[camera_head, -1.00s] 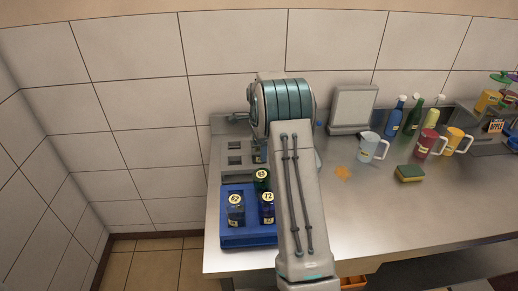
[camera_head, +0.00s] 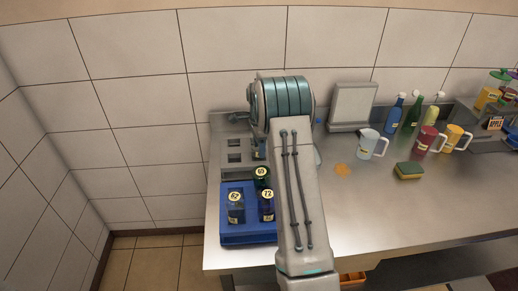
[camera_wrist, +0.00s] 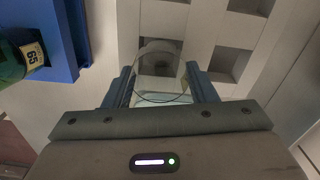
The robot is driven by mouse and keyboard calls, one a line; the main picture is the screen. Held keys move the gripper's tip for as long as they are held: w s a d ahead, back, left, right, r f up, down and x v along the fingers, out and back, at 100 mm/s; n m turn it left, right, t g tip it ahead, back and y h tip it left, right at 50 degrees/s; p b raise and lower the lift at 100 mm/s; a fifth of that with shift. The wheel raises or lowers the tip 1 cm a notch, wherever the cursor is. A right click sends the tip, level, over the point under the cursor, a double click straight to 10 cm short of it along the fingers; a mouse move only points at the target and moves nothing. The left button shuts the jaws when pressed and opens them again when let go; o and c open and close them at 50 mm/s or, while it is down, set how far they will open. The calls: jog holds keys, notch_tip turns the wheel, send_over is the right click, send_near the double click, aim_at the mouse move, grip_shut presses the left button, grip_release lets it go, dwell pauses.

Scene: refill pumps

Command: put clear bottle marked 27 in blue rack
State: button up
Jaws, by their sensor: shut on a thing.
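In the wrist view my gripper (camera_wrist: 161,88) is shut on a clear see-through bottle (camera_wrist: 158,68) held between its two blue-grey fingers. I cannot read a number on this bottle. The blue rack (camera_head: 232,238) stands at the left end of the counter in the head view; its edge also shows at the upper left of the wrist view (camera_wrist: 72,32). It holds a blue bottle marked 62 (camera_head: 236,210), a dark blue bottle marked 72 (camera_head: 267,207) and a green bottle marked 65 (camera_head: 263,180).
A grey rack with square openings (camera_head: 229,150) is behind the blue rack and below the gripper. To the right stand a clear jug (camera_head: 369,146), a sponge (camera_head: 408,171), several coloured bottles and jugs, and a grey panel (camera_head: 352,104). An orange spill (camera_head: 341,168) marks the counter.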

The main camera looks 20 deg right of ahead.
notch_tip(320, 180, up, 11)
jog(key=shift+f, duration=0.15)
notch_tip(320, 180, up, 4)
jog(key=p, duration=0.4)
jog(key=shift+r, duration=0.2)
jog(key=shift+a+f, duration=0.1)
